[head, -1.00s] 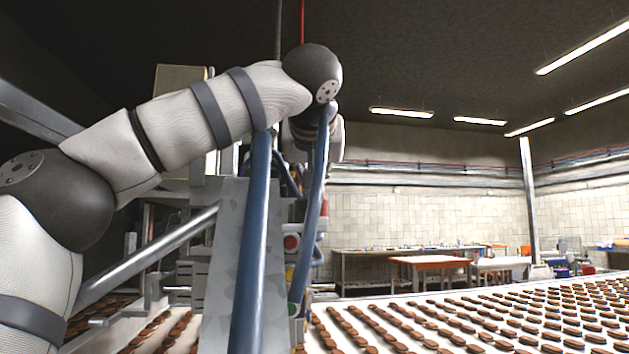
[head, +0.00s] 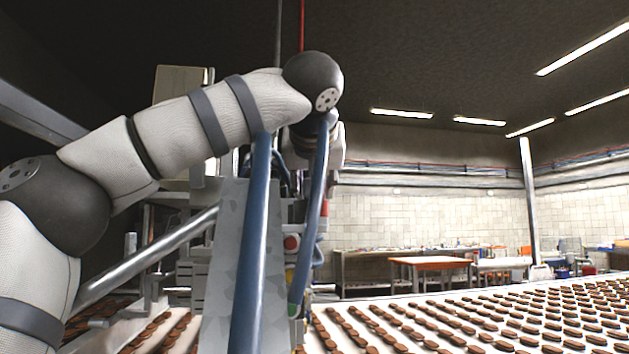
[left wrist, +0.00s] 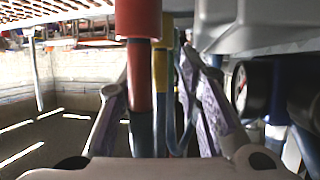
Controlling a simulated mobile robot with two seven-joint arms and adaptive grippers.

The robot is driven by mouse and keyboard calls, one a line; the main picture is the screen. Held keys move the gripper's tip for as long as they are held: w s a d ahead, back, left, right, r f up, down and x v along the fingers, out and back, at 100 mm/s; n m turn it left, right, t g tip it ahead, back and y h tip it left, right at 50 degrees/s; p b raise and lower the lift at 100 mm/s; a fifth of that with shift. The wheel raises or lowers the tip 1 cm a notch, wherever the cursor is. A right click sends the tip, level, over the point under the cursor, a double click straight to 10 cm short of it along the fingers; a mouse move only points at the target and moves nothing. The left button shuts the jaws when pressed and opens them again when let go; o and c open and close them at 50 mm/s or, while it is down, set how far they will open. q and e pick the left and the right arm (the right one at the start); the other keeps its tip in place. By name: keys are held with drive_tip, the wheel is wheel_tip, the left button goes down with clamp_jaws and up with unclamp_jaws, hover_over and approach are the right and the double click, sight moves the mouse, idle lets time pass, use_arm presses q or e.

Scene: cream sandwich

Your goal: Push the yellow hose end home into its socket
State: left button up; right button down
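The yellow hose end (left wrist: 160,68) hangs between the two fingers of my left gripper (left wrist: 157,75) in the left wrist view, with a dark blue hose running from it. A thicker red hose end (left wrist: 140,82) stands just left of it, its top inside a red collar (left wrist: 138,18), and partly covers the space between the fingers. The fingers are apart, and I see neither touching the yellow end. The yellow end's top and its socket are hidden or unclear. In the head view my left arm hides its gripper. My right gripper is in neither view.
A grey machine panel (head: 228,250) and blue hoses (head: 252,250) stand in front of me. A conveyor with rows of brown biscuits (head: 470,322) spreads to the right. In the left wrist view, grey machine housing (left wrist: 262,25) fills the upper right, close to the fingers.

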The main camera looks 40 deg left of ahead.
use_arm(q)
drive_tip(key=v, duration=1.1)
drive_tip(key=shift+s+d, duration=0.25)
drive_tip(key=shift+s, duration=0.05)
